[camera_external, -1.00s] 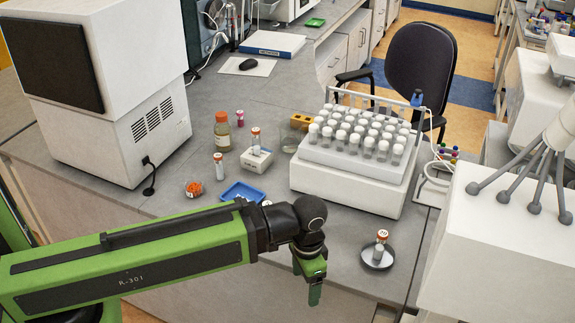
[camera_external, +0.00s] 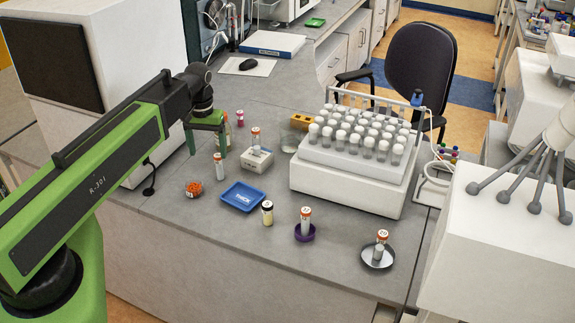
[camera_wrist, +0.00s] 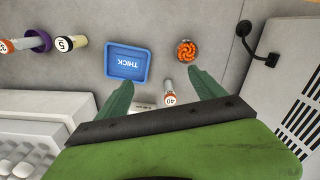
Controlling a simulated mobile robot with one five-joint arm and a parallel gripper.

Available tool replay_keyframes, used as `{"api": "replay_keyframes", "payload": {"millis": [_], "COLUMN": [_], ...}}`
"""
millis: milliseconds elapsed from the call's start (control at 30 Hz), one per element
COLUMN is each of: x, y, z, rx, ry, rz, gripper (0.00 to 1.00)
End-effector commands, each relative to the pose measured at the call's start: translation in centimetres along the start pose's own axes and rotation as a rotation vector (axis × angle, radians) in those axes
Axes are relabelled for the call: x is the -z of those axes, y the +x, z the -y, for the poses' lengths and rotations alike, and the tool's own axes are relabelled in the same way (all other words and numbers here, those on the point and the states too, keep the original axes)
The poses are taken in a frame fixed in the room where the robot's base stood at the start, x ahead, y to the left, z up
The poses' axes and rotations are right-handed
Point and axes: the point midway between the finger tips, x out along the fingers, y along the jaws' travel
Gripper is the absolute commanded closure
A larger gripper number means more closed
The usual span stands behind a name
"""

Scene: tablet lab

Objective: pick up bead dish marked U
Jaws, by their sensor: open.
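A small clear dish of orange beads (camera_external: 193,188) stands on the grey bench, left of the blue tray. It also shows near the top of the wrist view (camera_wrist: 187,50), beyond my right-hand finger in that picture. I cannot read a letter on it. My gripper (camera_external: 207,152) is open and empty, pointing down above the bench, behind the dish in the external view. In the wrist view my gripper (camera_wrist: 160,80) has its fingers apart, with an orange-capped vial (camera_wrist: 168,88) showing between them. That vial (camera_external: 219,166) stands upright just right of the dish, apart from it.
A blue tray marked THICK (camera_external: 243,187) lies right of the dish. A white block (camera_external: 256,160) holds a vial. A large white instrument (camera_external: 125,90) stands left.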

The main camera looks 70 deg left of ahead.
Motion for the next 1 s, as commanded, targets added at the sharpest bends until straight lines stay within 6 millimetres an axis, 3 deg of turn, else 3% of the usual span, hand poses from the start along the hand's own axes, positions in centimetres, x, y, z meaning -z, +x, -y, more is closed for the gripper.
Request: {"api": "replay_keyframes", "payload": {"millis": [33,100,200,467,1000], "x": [0.4,0.7,0.8,0.8,0.8], "y": [-1.1,-1.4,-1.5,0.2,10.9], "z": [2.8,5.2,6.8,6.8,6.8], "rx": [-0.001,-0.001,-0.001,0.0,0.0], "ry": [-0.046,-0.086,-0.111,-0.111,-0.11], "rz": [0.0,0.0,0.0,0.0,0.0], "gripper": [0.21,0.21,0.21,0.21,0.21]}}
